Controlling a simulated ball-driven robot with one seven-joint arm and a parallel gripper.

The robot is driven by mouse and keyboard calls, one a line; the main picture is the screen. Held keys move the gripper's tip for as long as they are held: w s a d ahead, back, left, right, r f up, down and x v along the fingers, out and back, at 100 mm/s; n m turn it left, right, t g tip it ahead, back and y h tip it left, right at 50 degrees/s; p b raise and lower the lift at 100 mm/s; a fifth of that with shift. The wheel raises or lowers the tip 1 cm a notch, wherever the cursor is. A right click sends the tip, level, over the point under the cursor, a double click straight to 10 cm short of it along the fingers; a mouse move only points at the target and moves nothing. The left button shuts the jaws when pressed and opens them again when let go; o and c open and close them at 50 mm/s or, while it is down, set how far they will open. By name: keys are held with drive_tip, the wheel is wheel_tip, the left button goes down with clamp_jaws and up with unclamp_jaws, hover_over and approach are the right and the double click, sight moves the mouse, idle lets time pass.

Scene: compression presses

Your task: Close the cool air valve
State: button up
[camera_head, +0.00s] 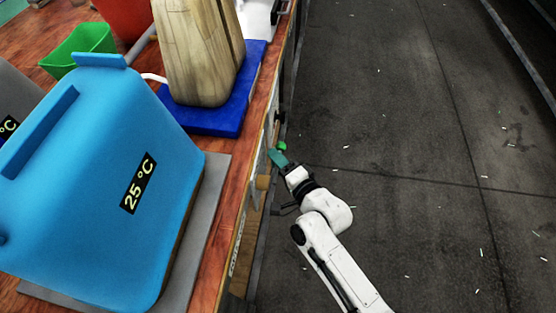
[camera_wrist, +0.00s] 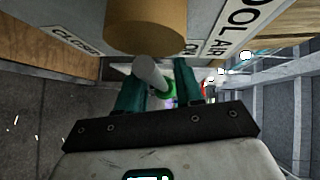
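In the wrist view, a panel carries a partly cut-off "COOL AIR" label (camera_wrist: 236,27), a "CLOSED" label (camera_wrist: 77,41) on the left and a partly hidden label starting with "O" right of a tan cylinder (camera_wrist: 146,24). A grey rod (camera_wrist: 150,74) with a green part (camera_wrist: 168,88) beyond it, likely the valve handle, shows between the teal fingers of my gripper (camera_wrist: 160,88). The fingers stand apart; I cannot tell if they touch the rod. In the head view my gripper (camera_head: 277,157) is at the bench's side, beside a green tip (camera_head: 282,146).
A blue press (camera_head: 90,180) marked 25 °C stands on the wooden bench (camera_head: 213,262). Behind it are a wooden block (camera_head: 196,50) on a blue base (camera_head: 240,90) and a green bin (camera_head: 80,48). A tan knob (camera_head: 262,182) sticks out near my gripper. The dark floor (camera_head: 420,120) right is open.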

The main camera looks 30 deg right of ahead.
clamp_jaws()
idle(0.6)
